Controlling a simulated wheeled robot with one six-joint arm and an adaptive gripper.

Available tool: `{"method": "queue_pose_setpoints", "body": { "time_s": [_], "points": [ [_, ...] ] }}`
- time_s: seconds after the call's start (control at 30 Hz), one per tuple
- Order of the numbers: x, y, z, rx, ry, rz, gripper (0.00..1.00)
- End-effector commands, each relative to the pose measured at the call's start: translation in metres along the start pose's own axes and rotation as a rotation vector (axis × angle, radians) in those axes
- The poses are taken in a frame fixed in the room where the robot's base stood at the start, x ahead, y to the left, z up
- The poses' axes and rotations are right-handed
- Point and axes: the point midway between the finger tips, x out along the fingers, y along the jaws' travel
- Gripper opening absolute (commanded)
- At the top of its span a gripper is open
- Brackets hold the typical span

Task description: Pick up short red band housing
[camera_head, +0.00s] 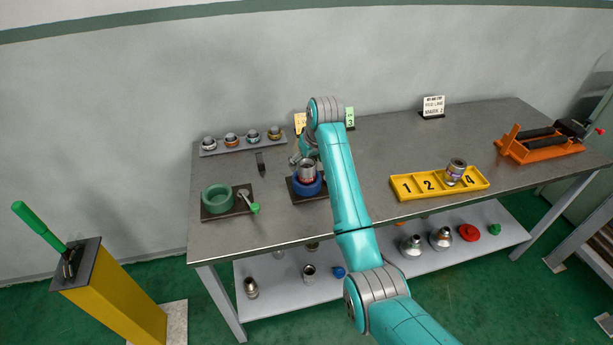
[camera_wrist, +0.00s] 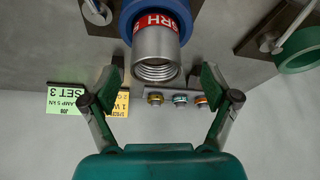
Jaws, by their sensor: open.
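The red band housing (camera_wrist: 156,40) is a silver metal cylinder with a threaded mouth and a red band with white letters. It sits in the blue ring-shaped vise (camera_wrist: 131,12) and also shows in the head view (camera_head: 307,172), above the blue vise (camera_head: 304,187). My gripper (camera_wrist: 162,82) is open, its fingers spread to the left and right of the housing's mouth in the wrist picture, apart from it. In the head view my arm partly hides the gripper. A second metal housing (camera_head: 456,171) stands in the yellow numbered tray (camera_head: 411,194).
A green ring vise (camera_head: 217,198) with a handle stands left of the blue one. A rack (camera_head: 241,144) with several small fittings lies at the back left. An orange pipe stand (camera_head: 541,151) is at the right. The table's middle back is mostly clear.

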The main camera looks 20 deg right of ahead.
Motion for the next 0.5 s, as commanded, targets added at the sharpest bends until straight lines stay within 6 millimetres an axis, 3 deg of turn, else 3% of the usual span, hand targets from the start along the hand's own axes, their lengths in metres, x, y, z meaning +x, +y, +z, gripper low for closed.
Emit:
{"method": "queue_pose_setpoints", "body": {
  "time_s": [0.5],
  "points": [
    [0.052, 0.004, 0.0, 0.0, 0.0, 0.0, 0.86]
  ]
}}
